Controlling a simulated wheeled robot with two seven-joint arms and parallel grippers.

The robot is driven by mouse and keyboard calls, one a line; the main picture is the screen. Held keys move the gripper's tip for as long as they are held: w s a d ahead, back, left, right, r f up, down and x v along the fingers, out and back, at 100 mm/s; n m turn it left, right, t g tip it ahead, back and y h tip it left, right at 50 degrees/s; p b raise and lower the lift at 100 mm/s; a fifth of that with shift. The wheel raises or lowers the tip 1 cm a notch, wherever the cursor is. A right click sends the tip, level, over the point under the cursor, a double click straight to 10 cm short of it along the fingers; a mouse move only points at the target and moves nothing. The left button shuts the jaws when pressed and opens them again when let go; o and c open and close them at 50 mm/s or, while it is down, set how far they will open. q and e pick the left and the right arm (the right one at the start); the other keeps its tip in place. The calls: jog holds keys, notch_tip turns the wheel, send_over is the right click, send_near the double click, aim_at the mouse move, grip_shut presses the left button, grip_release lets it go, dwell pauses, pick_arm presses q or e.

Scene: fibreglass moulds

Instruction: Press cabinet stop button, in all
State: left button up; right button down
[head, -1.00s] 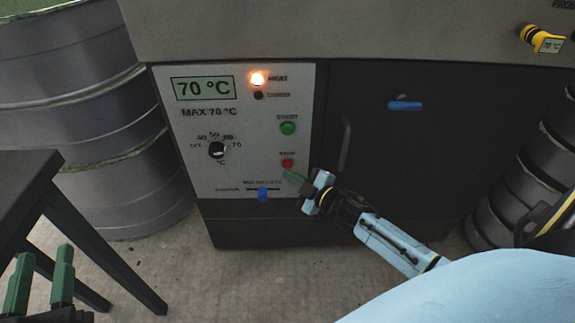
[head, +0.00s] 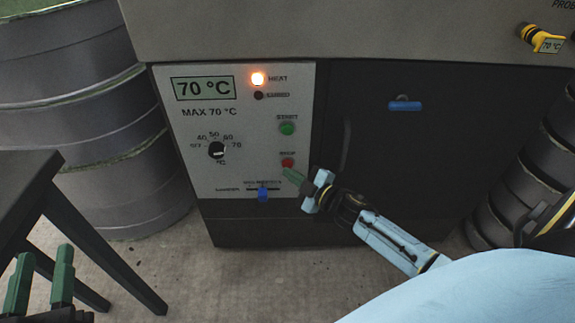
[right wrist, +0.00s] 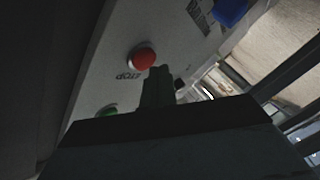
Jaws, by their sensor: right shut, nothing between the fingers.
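The red stop button (head: 287,163) is on the cabinet's white control panel (head: 195,172), below the green start button (head: 287,128). In the right wrist view the red button (right wrist: 141,59) shows large beside its STOP label. My right gripper (head: 289,175) is shut and empty, its green fingertips just below the stop button in the head view. In the right wrist view the fingertips (right wrist: 158,72) are close to the button's edge; I cannot tell whether they touch. My left gripper (head: 42,275) is open and empty at the lower left. The HEAT lamp (head: 258,79) glows orange.
The display (head: 203,88) reads 70 °C. A temperature dial (head: 217,150) and a blue slider (head: 263,194) are on the panel. Grey drums (head: 100,120) and a dark table (head: 25,190) stand left.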

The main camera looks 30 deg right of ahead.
jog(key=shift+w+d, duration=0.3)
jog(key=shift+w, duration=0.2)
dwell(0.7)
dwell(0.3)
jog(key=shift+s+a+p, duration=0.4)
jog(key=shift+s, duration=0.3)
jog(key=s+a, duration=0.1)
jog(key=s+p, duration=0.1)
jog(key=s, duration=0.1)
jog(key=s+a+p, duration=0.1)
jog(key=shift+s+a, duration=0.15)
jog(key=shift+a, duration=0.2)
dwell(0.6)
